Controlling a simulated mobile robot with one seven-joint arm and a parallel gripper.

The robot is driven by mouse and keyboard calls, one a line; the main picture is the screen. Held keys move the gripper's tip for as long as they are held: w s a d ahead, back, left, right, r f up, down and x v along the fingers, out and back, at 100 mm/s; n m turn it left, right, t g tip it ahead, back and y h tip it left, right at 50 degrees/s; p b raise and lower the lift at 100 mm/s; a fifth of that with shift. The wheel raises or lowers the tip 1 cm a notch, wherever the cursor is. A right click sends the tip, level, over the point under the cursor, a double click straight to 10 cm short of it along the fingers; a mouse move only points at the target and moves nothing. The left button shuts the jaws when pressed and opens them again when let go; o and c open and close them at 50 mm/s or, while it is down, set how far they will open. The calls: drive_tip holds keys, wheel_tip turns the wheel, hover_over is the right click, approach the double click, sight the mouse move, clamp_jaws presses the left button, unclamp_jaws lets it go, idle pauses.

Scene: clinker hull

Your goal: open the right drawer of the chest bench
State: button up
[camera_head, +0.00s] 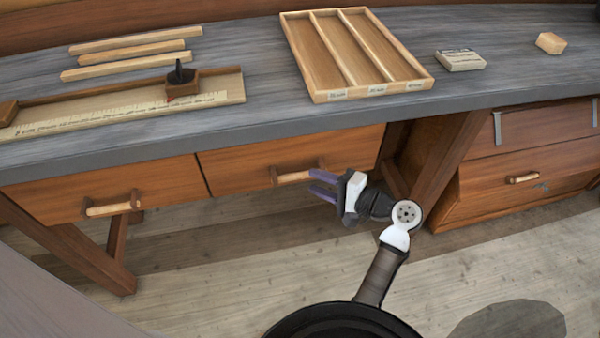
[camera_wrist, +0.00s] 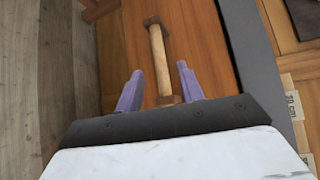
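The bench (camera_head: 262,101) has two wooden drawers under its grey top. The right drawer (camera_head: 345,146) looks closed, its brown front flush with the left drawer (camera_head: 165,186). Its pale bar handle (camera_head: 292,177) has dark end posts. In the wrist view the handle (camera_wrist: 160,62) runs up the picture on the drawer front (camera_wrist: 205,45). My gripper (camera_head: 322,186) is open, with purple fingers, just at the right end of the handle. In the wrist view the gripper (camera_wrist: 158,88) has the handle between its fingers in the picture; neither finger clearly touches it.
On the bench top lie a divided wooden tray (camera_head: 415,85), a small box (camera_head: 460,60), a wooden block (camera_head: 550,43), several wood strips (camera_head: 130,48) and a ruler board (camera_head: 110,116). A wooden chest (camera_head: 525,165) stands at the right. The plank floor (camera_head: 240,270) before the drawers is clear.

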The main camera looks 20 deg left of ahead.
sight(304, 177)
drive_tip(key=x, duration=0.5)
drive_tip(key=shift+w+a+p, duration=0.1)
drive_tip(key=shift+a+p, duration=0.2)
clamp_jaws()
